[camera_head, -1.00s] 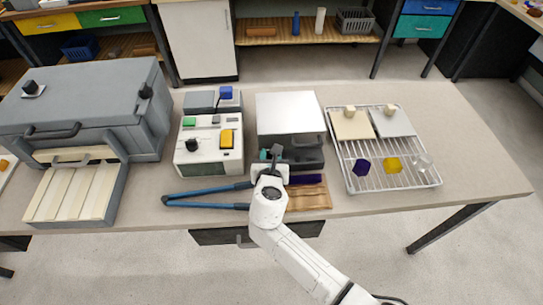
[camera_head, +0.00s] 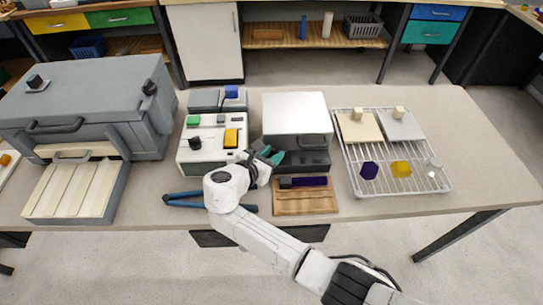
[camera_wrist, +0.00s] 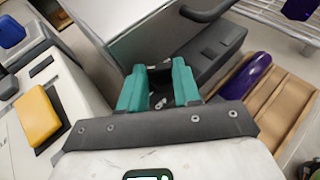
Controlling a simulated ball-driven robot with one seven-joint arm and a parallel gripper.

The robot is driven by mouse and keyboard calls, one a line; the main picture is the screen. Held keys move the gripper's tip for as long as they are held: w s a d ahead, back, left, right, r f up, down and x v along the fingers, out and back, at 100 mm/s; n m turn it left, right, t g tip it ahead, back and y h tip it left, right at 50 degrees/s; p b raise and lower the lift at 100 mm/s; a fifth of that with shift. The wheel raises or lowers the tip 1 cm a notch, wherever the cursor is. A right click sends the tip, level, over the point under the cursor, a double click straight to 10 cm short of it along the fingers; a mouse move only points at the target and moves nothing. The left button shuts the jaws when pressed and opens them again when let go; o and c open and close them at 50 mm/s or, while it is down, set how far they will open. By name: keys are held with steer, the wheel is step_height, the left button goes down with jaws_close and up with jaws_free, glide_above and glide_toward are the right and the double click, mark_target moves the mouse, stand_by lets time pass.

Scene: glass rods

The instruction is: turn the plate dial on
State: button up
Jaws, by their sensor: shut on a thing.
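A box with a pale metal top (camera_head: 294,108) stands mid-table. A dark grey ledge (camera_head: 308,160) juts from its front, and it also shows in the wrist view (camera_wrist: 226,45). My gripper (camera_head: 271,154), with teal fingers, is at the left end of this ledge. In the wrist view the fingers (camera_wrist: 158,90) stand a little apart, closed on a small part at the ledge's left front. I take this part to be the plate dial; the fingers hide most of it, so its turn angle cannot be read.
A white control box (camera_head: 204,158) with a black knob and an orange switch (camera_head: 231,138) stands close left. A wooden tray (camera_head: 305,202) holding a purple rod (camera_head: 309,182) lies front right. A wire rack (camera_head: 375,187) is further right. Blue-handled tongs (camera_head: 184,199) lie front left.

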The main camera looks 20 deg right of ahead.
stand_by(0.3)
steer(key=o, duration=1)
steer(key=shift+o, duration=0.2)
